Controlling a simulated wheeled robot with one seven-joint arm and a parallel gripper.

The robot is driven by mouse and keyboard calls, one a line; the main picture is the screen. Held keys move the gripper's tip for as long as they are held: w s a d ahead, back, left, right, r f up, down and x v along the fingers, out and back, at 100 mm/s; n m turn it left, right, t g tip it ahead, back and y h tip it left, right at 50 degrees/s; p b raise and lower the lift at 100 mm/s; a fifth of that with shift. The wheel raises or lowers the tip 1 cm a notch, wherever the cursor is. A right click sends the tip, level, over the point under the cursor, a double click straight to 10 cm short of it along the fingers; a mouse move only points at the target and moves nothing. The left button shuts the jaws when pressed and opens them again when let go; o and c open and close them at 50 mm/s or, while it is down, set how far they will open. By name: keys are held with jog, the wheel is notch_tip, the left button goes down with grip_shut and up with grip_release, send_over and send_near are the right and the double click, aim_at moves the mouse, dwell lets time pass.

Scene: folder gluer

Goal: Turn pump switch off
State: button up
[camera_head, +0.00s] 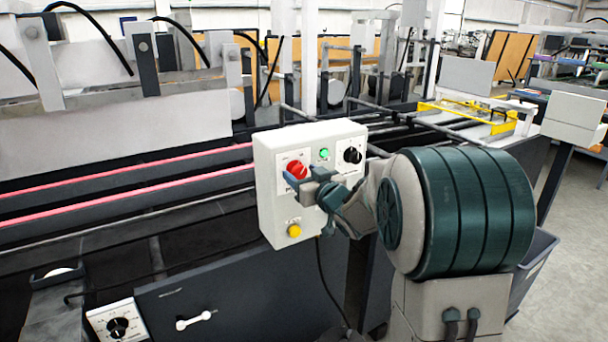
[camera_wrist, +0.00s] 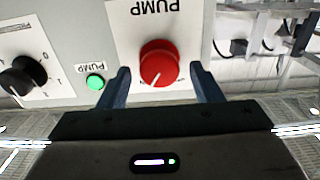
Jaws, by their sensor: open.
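The pump switch is a red round knob (camera_head: 297,168) on a white plate at the upper left of a white control box (camera_head: 270,205). In the wrist view the red knob (camera_wrist: 158,62) sits under an upside-down PUMP label, its white pointer mark toward the bottom of the picture, slightly left. My gripper (camera_head: 297,181) is open in front of the knob. In the wrist view its blue fingers (camera_wrist: 160,72) stand on either side of the knob's lower part; I cannot tell whether they touch it. A green lamp (camera_wrist: 95,82) labelled PUMP appears lit.
A black knob (camera_head: 352,155) and a yellow button (camera_head: 294,231) are on the same box. A dial plate (camera_head: 117,322) and a white handle (camera_head: 195,320) are low on the machine front. Open floor (camera_head: 575,215) lies at right.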

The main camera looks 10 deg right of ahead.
jog(key=c, duration=1)
jog(key=shift+f+n+b, duration=0.15)
jog(key=shift+n+b, duration=0.25)
jog(key=shift+b, duration=0.35)
jog(key=shift+f+n+b, duration=0.1)
jog(key=shift+n+b, duration=0.5)
jog(key=shift+b, duration=0.35)
jog(key=n+b, duration=0.3)
jog(key=b, duration=0.1)
jog(key=shift+a+n, duration=0.1)
jog(key=shift+n, duration=0.2)
jog(key=n+b, duration=0.5)
jog(key=shift+a+n+b, duration=0.1)
jog(key=shift+n+b, duration=1.05)
jog(key=shift+n, duration=0.45)
jog(key=o, duration=1)
